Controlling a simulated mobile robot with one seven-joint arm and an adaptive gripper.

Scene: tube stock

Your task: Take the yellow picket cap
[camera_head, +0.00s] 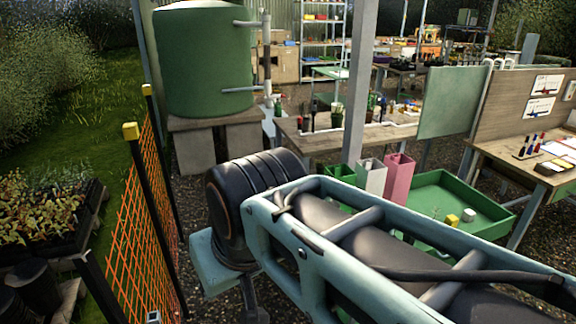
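A yellow picket cap (131,131) sits on top of a black post of the orange mesh fence at the left. A second, smaller-looking yellow cap (147,90) tops a post farther back. My arm crosses the view from the lower right toward the middle, and its dark rounded joint stands to the right of the fence. I cannot make out my gripper's fingers in this view. Both caps are in plain sight, with nothing held around them.
Orange mesh fence (140,235) runs along the left, beside planted trays (45,215). A green water tank (203,62) stands behind. At right, a green tray (490,222) holds a yellow block (452,220) and a white cylinder (468,215). A metal post (359,80) rises mid-view.

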